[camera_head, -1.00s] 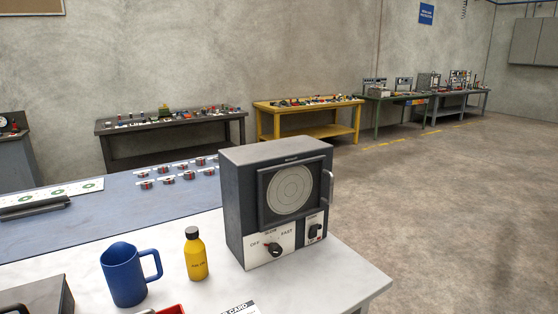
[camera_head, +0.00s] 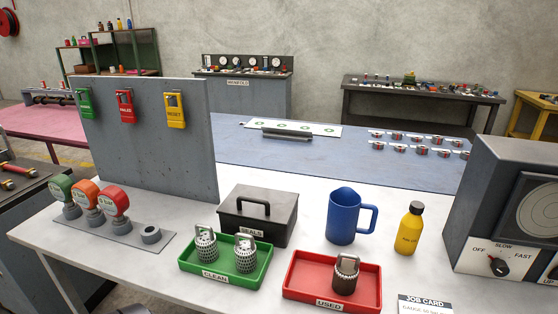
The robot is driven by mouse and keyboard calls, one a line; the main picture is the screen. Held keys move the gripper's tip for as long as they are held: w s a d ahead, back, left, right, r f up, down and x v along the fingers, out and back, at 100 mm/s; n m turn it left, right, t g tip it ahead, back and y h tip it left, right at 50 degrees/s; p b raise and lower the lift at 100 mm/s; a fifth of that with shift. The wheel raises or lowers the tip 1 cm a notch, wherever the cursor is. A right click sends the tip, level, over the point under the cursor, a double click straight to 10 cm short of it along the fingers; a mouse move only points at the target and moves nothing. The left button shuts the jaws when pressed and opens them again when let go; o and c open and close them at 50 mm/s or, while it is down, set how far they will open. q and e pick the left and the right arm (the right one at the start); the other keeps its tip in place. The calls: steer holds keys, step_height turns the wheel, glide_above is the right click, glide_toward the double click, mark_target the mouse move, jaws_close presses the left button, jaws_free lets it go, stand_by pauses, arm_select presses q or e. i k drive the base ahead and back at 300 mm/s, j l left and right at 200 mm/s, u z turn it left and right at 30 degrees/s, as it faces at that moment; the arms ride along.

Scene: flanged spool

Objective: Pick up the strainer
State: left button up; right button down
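Three strainers show, each a small mesh cylinder with a wire loop handle on top. The left one (camera_head: 206,245) and another strainer (camera_head: 245,254) stand upright in a green tray (camera_head: 222,287) labelled CLEAN. A third, darker strainer (camera_head: 345,275) stands upright in a red tray (camera_head: 305,276) labelled USED. All three are on the white table, and none is held in this view. Neither of my grippers is in view.
A dark lidded box (camera_head: 258,217) stands behind the green tray. A blue jug (camera_head: 343,217), a yellow bottle (camera_head: 410,229) and a grey machine (camera_head: 505,210) stand to the right.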

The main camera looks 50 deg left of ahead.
mark_target(206, 242)
steer(key=u, duration=2.05)
